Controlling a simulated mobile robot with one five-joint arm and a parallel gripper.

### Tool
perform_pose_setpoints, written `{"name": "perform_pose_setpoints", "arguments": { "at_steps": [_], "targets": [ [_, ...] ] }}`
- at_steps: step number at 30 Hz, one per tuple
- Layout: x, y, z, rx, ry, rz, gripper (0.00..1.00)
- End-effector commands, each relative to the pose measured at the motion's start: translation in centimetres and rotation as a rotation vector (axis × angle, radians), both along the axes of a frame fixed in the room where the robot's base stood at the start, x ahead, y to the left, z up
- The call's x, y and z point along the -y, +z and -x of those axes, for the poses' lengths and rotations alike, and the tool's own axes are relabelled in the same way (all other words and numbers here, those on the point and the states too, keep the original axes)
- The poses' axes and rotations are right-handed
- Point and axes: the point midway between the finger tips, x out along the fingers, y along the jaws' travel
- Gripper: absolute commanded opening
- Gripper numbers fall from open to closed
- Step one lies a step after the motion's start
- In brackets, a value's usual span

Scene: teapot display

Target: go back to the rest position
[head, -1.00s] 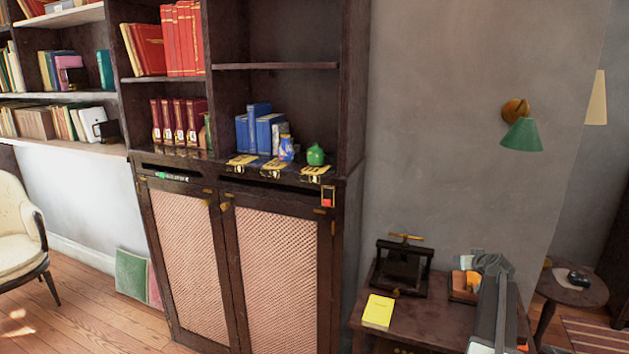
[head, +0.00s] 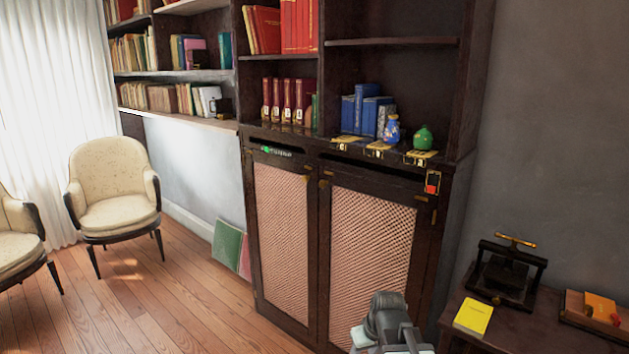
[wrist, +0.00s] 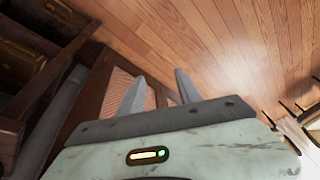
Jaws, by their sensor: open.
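My gripper (wrist: 160,80) shows in the wrist view with its two fingers apart and nothing between them. It hangs over the wooden floor (wrist: 225,45), beside the cabinet front. In the head view, part of my arm rises at the bottom, in front of the right lattice door. A blue pot (head: 391,129) and a round green pot (head: 423,138) stand on the cabinet ledge, near yellow label plates (head: 378,147). The gripper is well below and apart from both pots.
The dark cabinet (head: 320,240) has lattice doors, with bookshelves above. A side table at right holds a yellow booklet (head: 473,317), a black press (head: 506,270) and a box (head: 595,310). Cream chairs (head: 113,190) stand at left.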

Motion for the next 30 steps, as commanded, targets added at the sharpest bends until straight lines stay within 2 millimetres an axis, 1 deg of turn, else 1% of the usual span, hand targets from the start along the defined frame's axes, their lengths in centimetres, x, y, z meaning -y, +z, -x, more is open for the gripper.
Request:
{"name": "perform_pose_setpoints", "arguments": {
  "at_steps": [1, 3, 5, 6, 9, 11, 15, 18, 19, 21, 23, 30],
  "targets": [
    [0.9, -0.4, 2.8, -0.059, -0.044, 0.026, 0.41],
    [2.2, -0.7, 5.7, -0.145, -0.119, 0.064, 0.41],
    [3.2, -0.9, 8.1, -0.227, -0.204, 0.097, 0.41],
    [3.2, -0.9, 9.1, -0.285, -0.281, 0.106, 0.41],
    [3.0, 3.1, 8.7, -0.278, -0.292, 0.099, 0.41],
    [3.0, 4.8, 8.7, -0.277, -0.291, 0.098, 0.41],
    [3.0, 8.9, 8.6, -0.275, -0.29, 0.097, 0.41],
    [3.0, 11.6, 8.6, -0.274, -0.289, 0.096, 0.41],
    [3.0, 12.1, 8.6, -0.274, -0.289, 0.096, 0.41],
    [3.0, 13.2, 8.6, -0.274, -0.289, 0.096, 0.41],
    [3.0, 13.5, 8.6, -0.274, -0.289, 0.096, 0.41],
    [3.0, 13.1, 8.6, -0.274, -0.288, 0.095, 0.41]
  ]
}}
